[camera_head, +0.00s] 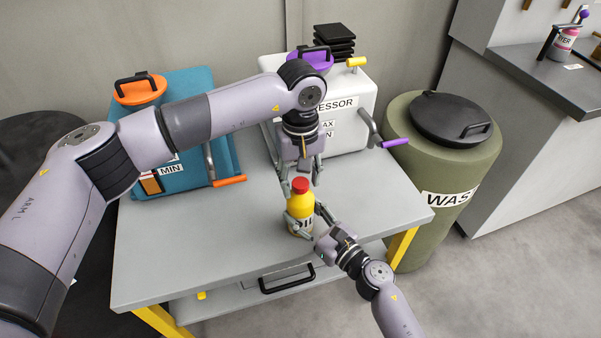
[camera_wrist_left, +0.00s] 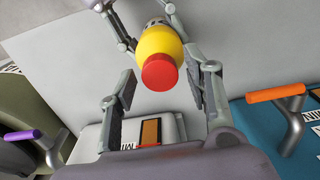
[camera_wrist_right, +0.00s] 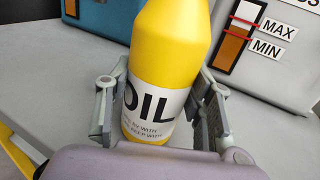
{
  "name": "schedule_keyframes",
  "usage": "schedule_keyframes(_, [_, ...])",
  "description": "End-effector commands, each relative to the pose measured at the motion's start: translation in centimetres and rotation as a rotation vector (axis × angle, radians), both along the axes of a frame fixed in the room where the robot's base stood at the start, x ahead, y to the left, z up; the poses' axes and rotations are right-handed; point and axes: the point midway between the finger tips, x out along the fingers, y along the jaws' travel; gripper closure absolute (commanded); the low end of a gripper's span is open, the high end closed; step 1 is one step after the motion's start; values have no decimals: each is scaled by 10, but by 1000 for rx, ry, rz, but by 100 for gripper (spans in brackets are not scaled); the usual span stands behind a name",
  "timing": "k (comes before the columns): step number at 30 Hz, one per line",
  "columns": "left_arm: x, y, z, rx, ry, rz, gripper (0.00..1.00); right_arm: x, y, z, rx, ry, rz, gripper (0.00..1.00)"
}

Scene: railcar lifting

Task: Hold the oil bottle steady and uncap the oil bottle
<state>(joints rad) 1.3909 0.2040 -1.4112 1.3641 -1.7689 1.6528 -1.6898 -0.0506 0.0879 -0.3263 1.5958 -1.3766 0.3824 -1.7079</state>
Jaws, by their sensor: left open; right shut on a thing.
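The yellow oil bottle (camera_head: 300,211) stands upright on the grey table (camera_head: 180,245), with a white OIL label that shows in the right wrist view (camera_wrist_right: 155,105). Its red cap (camera_head: 300,186) is on top. My right gripper (camera_head: 300,225) is shut on the lower body of the bottle from the front right. My left gripper (camera_head: 301,183) points down from above, with its open fingers around the level of the cap. In the left wrist view the cap (camera_wrist_left: 160,72) lies between the spread fingers, and I see no contact.
A teal machine (camera_head: 190,105) with an orange lid and handle stands at the back left. A white compressor (camera_head: 350,110) with a purple-ended lever stands behind the bottle. A green waste barrel (camera_head: 440,150) is to the right. The table's front left is clear.

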Motion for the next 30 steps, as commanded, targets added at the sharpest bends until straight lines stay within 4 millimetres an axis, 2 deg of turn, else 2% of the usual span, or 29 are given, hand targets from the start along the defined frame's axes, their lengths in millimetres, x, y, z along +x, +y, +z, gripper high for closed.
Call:
schedule_keyframes(3, [0,0,0,0,0,0,55,0,0,-1,-1,1,0,100])
schedule_keyframes(23, [0,0,0,1,0,1,99,0,0,-1,0,1,-1,100])
schedule_keyframes(30, [0,1,0,2,1,38,100,0,-1,-1,0,1,-1,100])
